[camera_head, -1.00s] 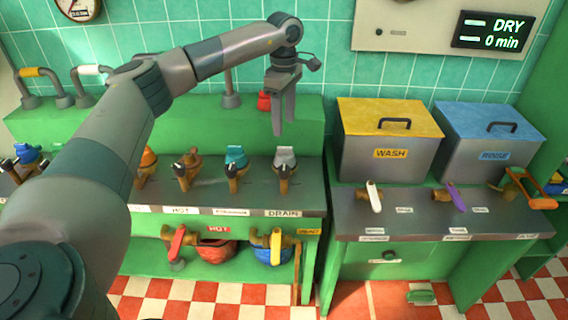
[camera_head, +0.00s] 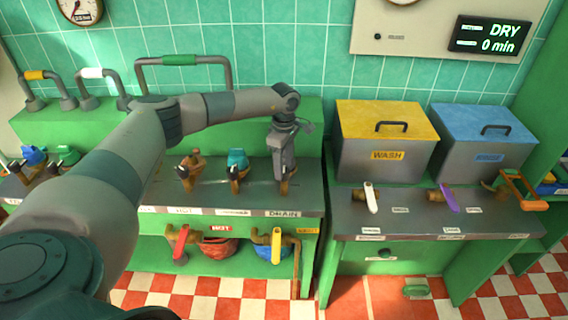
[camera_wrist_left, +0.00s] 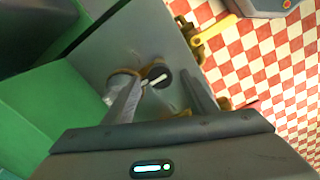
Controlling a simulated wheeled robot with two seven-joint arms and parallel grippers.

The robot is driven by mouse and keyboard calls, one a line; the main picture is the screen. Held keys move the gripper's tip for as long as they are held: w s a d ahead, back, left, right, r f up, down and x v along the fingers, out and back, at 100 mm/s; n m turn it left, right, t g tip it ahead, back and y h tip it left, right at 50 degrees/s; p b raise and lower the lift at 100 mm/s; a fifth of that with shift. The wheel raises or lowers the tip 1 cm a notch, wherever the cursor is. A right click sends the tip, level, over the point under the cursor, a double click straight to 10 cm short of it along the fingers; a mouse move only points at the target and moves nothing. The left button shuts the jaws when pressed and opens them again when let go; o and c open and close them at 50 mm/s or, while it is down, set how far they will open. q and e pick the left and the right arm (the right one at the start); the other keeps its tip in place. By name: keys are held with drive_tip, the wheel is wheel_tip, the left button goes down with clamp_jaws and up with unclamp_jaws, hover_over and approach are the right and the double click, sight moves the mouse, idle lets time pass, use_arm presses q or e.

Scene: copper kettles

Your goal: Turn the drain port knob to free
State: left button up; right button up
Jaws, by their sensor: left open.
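The drain port is the rightmost port on the left counter, above the DRAIN label (camera_head: 284,214). My left gripper (camera_head: 284,174) points down over it and hides most of it; a little brass of the drain port (camera_head: 285,188) shows below the fingers. In the left wrist view a dark round knob with a white pointer mark (camera_wrist_left: 158,77) lies between the open fingers of my left gripper (camera_wrist_left: 160,85), with brass parts close by the left finger. I cannot tell whether a finger touches it. My right gripper is not in view.
Teal-topped (camera_head: 238,162) and brown (camera_head: 189,168) ports stand left of the drain port. Below the counter are red (camera_head: 181,242) and yellow (camera_head: 276,243) levers. The WASH box (camera_head: 385,155) and its white lever (camera_head: 371,198) are on the right.

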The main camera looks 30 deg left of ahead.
use_arm(q)
drive_tip(key=shift+f, duration=0.55)
drive_tip(key=c, duration=1.1)
drive_tip(key=shift+o, duration=0.3)
